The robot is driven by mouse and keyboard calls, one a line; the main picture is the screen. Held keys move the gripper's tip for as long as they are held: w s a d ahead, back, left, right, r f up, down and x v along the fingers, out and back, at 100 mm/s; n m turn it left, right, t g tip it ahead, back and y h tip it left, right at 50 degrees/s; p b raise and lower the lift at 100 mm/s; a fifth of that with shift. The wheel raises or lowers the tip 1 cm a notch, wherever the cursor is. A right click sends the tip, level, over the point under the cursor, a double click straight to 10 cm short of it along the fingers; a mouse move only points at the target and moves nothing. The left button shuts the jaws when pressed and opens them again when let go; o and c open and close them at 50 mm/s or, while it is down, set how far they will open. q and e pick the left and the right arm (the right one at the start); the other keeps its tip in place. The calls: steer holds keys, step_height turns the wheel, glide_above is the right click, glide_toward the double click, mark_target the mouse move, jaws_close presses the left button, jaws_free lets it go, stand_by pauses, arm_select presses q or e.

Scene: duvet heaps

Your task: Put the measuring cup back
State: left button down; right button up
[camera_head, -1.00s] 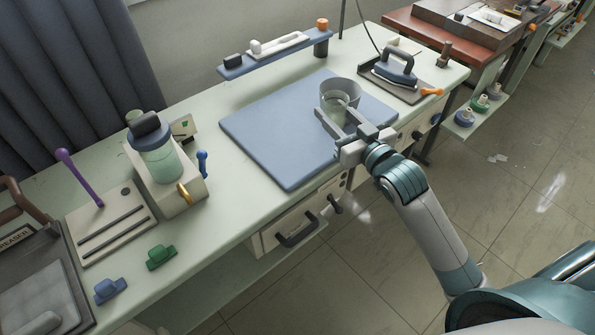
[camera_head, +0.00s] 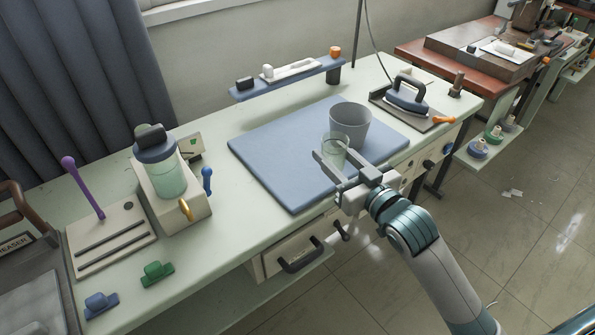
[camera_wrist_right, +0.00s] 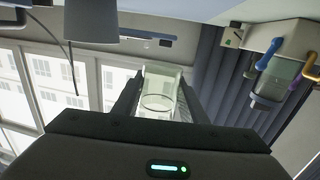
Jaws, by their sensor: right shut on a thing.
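The clear measuring cup (camera_head: 335,150) is upright between the fingers of my right gripper (camera_head: 337,167), which is shut on it. The cup is over the blue mat, in front of and to the left of a grey tapered container (camera_head: 357,128). I cannot tell whether its base touches the mat. In the right wrist view, the cup (camera_wrist_right: 159,92) shows between both fingers, and part of the grey container (camera_wrist_right: 92,20) is at the upper left. My left gripper is not in view.
The blue mat (camera_head: 265,150) is mostly clear on its left. An iron (camera_head: 408,95) stands to the right, and a raised blue shelf (camera_head: 290,80) is behind. A lidded jar (camera_head: 160,165) on a beige block, a purple-handled tool (camera_head: 82,185) and clips (camera_head: 157,273) are at the left.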

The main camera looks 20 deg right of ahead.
glide_above(297, 177)
step_height(297, 177, down, 6)
steer(key=shift+f, duration=0.1)
steer(key=shift+f, duration=0.2)
step_height(297, 177, down, 3)
steer(key=shift+s+r, duration=0.1)
steer(key=shift+f, duration=0.4)
steer(key=shift+f, duration=0.15)
